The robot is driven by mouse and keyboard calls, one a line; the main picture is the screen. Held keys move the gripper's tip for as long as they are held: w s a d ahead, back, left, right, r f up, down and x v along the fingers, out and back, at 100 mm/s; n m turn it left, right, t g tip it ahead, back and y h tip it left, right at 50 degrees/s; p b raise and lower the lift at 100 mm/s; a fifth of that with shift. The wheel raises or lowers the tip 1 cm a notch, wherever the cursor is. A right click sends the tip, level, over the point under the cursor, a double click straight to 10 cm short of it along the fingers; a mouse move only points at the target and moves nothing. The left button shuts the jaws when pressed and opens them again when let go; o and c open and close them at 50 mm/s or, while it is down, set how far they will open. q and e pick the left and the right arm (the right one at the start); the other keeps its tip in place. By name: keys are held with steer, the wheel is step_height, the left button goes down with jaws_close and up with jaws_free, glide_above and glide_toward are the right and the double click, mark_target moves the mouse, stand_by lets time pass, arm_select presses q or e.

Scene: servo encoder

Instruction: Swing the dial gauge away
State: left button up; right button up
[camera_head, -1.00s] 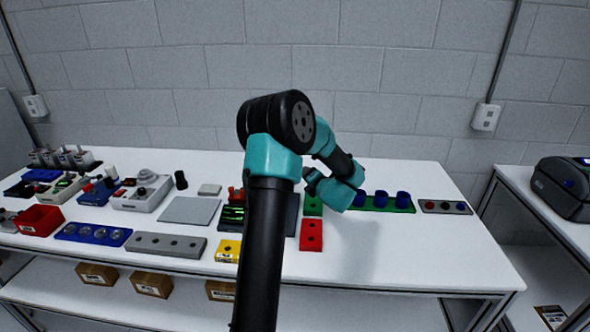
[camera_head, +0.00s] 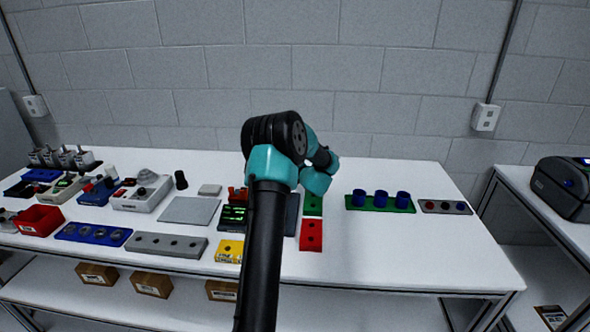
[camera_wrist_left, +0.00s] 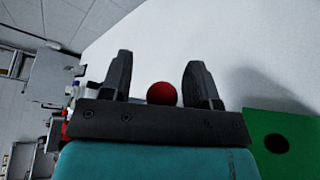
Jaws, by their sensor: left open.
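My left gripper (camera_wrist_left: 158,64) is open in the left wrist view, with its two dark fingers apart. A round red knob (camera_wrist_left: 161,93) shows between the fingers; I cannot tell whether it touches them or lies beyond. In the head view my left arm stands in the middle of the picture, and its gripper is hidden behind the arm. I cannot make out the dial gauge itself; a small red part (camera_head: 232,193) shows just left of the arm, above a dark box with green markings (camera_head: 233,217). My right gripper is in neither view.
A green plate with a hole (camera_head: 312,204) lies right of the arm, also in the wrist view (camera_wrist_left: 262,130). A red block (camera_head: 311,237) sits before it. A green tray (camera_head: 379,209) holds blue cups. A grey plate (camera_head: 188,210) lies left. The table's front right is clear.

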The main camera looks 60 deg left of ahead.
arm_select(q)
steer(key=shift+c, duration=0.2)
jaws_close()
stand_by(0.3)
steer(key=shift+w+d, duration=0.1)
steer(key=shift+d, duration=0.05)
